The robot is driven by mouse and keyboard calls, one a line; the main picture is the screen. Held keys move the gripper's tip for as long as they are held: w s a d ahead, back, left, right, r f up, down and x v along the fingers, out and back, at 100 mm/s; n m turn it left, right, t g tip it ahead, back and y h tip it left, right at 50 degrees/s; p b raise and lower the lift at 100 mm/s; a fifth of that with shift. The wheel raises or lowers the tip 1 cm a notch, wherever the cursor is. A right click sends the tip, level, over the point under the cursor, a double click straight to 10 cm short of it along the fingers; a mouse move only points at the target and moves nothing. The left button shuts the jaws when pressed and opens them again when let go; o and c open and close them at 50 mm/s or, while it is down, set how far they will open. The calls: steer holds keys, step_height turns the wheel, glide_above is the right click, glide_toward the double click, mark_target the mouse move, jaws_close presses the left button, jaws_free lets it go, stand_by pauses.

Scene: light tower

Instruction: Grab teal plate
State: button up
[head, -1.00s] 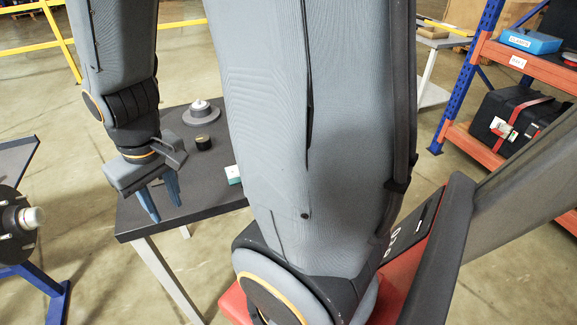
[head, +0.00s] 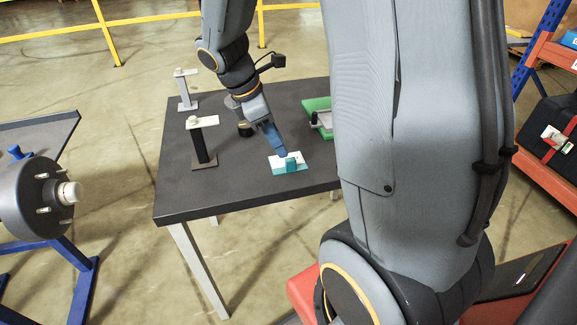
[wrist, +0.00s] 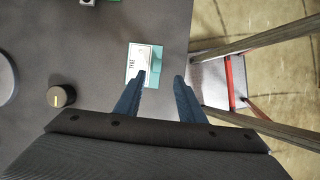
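The teal plate (head: 300,165) lies on the dark table near its front edge in the head view, with a white label area and a small raised teal part. In the wrist view the teal plate (wrist: 157,60) shows with dark lettering on its white area. My gripper (head: 281,154) points down at the plate from behind. In the wrist view my gripper (wrist: 160,75) has its two blue fingers apart with nothing held. The left fingertip overlaps the white area and the right one is right of the plate. Contact with the plate cannot be told.
A flanged dark drum (head: 45,195) on a blue stand is at left; an orange-and-blue rack is at right.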

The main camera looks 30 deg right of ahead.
mark_target(289, 159)
steer(key=shift+w+p+x, duration=0.15)
steer(key=shift+p+x, duration=0.2)
steer(key=shift+x, duration=1.55)
steer(key=shift+w+p+x, duration=0.15)
steer(key=shift+p+x, duration=0.15)
steer(key=shift+x, duration=1.6)
steer(key=shift+d, duration=0.15)
steer(key=shift+c, duration=0.4)
jaws_close()
